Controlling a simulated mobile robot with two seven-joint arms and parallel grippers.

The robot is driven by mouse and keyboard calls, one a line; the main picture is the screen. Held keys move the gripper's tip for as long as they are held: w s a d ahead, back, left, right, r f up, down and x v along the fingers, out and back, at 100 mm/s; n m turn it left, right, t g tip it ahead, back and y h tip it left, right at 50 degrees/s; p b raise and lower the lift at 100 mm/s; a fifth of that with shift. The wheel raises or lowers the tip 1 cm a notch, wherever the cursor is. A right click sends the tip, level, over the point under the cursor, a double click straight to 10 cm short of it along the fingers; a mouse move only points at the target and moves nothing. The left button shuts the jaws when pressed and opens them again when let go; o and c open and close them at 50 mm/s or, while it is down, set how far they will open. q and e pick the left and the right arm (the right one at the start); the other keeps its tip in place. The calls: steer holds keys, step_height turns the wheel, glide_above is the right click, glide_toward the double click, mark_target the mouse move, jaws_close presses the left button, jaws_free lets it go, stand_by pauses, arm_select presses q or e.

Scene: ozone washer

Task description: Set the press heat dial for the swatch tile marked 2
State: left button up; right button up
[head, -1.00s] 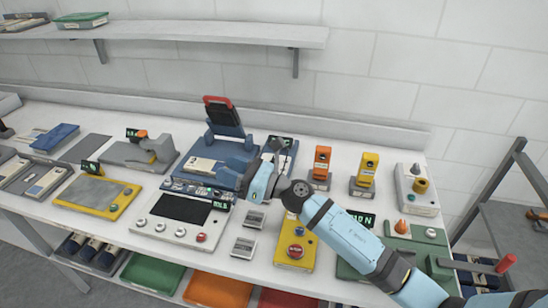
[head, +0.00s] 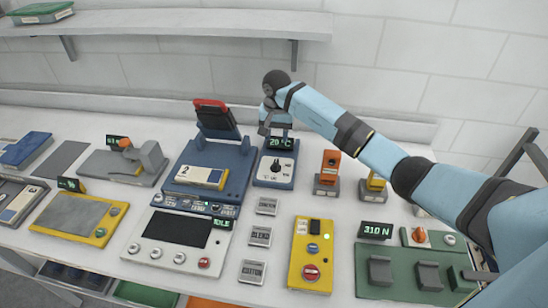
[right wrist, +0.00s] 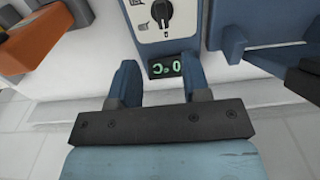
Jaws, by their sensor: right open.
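The heat dial (head: 276,166) is a black knob on the white top of a blue box (head: 262,181). Its display (head: 281,142) reads 20 °C. The swatch tile (head: 202,176), marked 2, lies on the blue press (head: 238,165), whose red-tipped upper part stands raised. My right gripper (head: 268,128) is at the back of the dial box, near its display, and holds nothing. My left gripper is out of view.
Small grey plates stand right of the press controls, with COTTON (head: 252,272) and BLEND (head: 259,236) among them. A yellow box (head: 312,250) with a red button, orange and yellow stands (head: 327,172) and a green 310 N unit (head: 400,270) lie right. The wall is close behind.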

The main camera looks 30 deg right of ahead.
mark_target(276, 163)
step_height(276, 163, down, 10)
steer(key=shift+w+a+f+p, duration=0.1)
steer(key=shift+f+p, duration=0.05)
steer(key=shift+p, duration=0.8)
steer(key=shift+w+f, duration=0.1)
steer(key=shift+f, duration=0.7)
steer(key=shift+c, duration=0.4)
